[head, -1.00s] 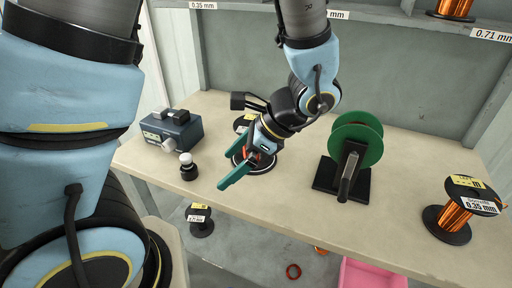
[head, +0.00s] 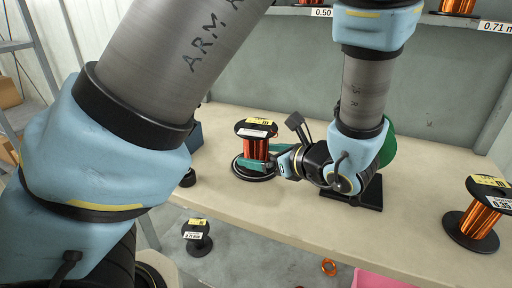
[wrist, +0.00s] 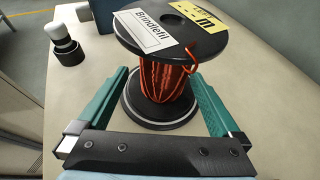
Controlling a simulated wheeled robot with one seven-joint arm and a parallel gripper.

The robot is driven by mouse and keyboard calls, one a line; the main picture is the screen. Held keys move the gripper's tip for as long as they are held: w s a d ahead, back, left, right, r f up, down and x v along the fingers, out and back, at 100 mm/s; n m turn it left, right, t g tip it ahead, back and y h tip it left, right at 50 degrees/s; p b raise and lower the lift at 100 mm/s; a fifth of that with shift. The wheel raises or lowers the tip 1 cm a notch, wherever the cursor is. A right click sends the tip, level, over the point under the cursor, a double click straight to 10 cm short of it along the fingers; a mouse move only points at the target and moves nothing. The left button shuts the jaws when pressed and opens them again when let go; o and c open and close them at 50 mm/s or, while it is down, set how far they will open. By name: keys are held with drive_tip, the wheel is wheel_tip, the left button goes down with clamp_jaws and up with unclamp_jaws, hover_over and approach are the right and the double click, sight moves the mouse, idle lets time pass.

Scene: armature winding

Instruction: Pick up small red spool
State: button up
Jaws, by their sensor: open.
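The small red spool (head: 256,150) stands upright on the bench, with red wire between black flanges. White and yellow labels lie on its top flange. It also shows in the wrist view (wrist: 163,82), straight ahead. My gripper (head: 250,166) comes in low and level from the right in the head view. In the wrist view my gripper (wrist: 160,76) is open, with one teal finger on each side of the wound red wire, below the top flange. A gap shows between the right finger and the wire. Contact on the left is unclear.
The green reel (head: 390,148) on its black stand is mostly behind my arm. A copper spool (head: 475,218) stands at the bench's right end. A black-and-white bottle-like object (wrist: 67,45) is left of the spool. A pink bin (head: 385,283) is below the bench's front edge.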

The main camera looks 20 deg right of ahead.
sight(249, 151)
drive_tip(key=x, duration=0.5)
drive_tip(key=shift+w+d, duration=0.1)
drive_tip(key=shift+w, duration=0.3)
clamp_jaws()
idle(0.5)
